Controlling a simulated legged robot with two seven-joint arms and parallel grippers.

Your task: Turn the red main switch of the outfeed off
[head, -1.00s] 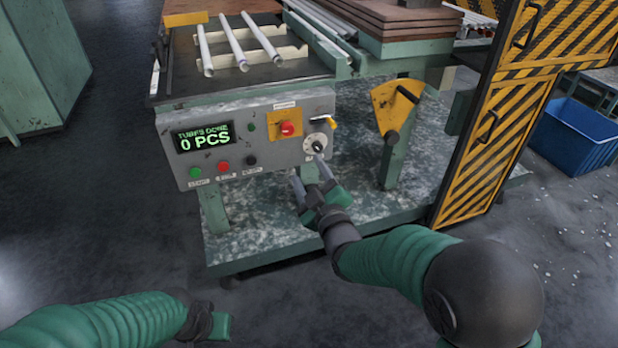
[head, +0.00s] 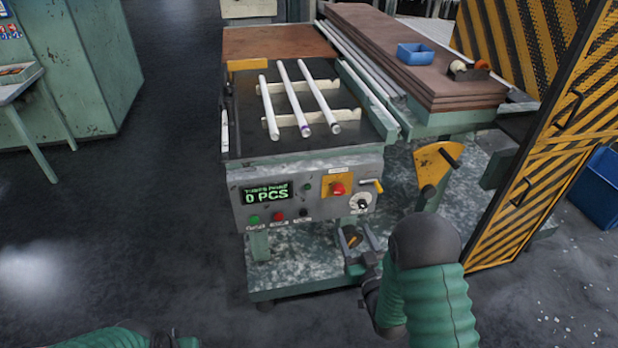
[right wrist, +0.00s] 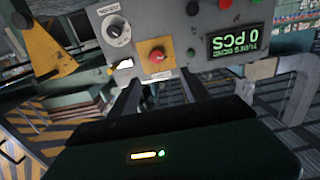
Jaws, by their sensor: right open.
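The red main switch (head: 338,188) is a red knob on a yellow plate (head: 327,180) on the front of the grey control panel. In the right wrist view the red knob (right wrist: 157,56) shows upside down, above and beyond my fingers. My right gripper (head: 358,240) is open and empty, in front of and below the panel's right part, apart from the switch. The wrist view shows nothing between its fingers (right wrist: 152,95) but background. My left gripper (head: 187,342) shows only as a sliver at the bottom edge; its fingers cannot be made out.
The panel also has a round dial (head: 361,203), a small yellow lever (head: 371,186), push buttons (head: 278,216) and a display (head: 266,194) reading 0 PCS. Glass tubes (head: 296,100) lie above. A yellow crank bracket (head: 434,165) and striped guard (head: 560,130) stand right.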

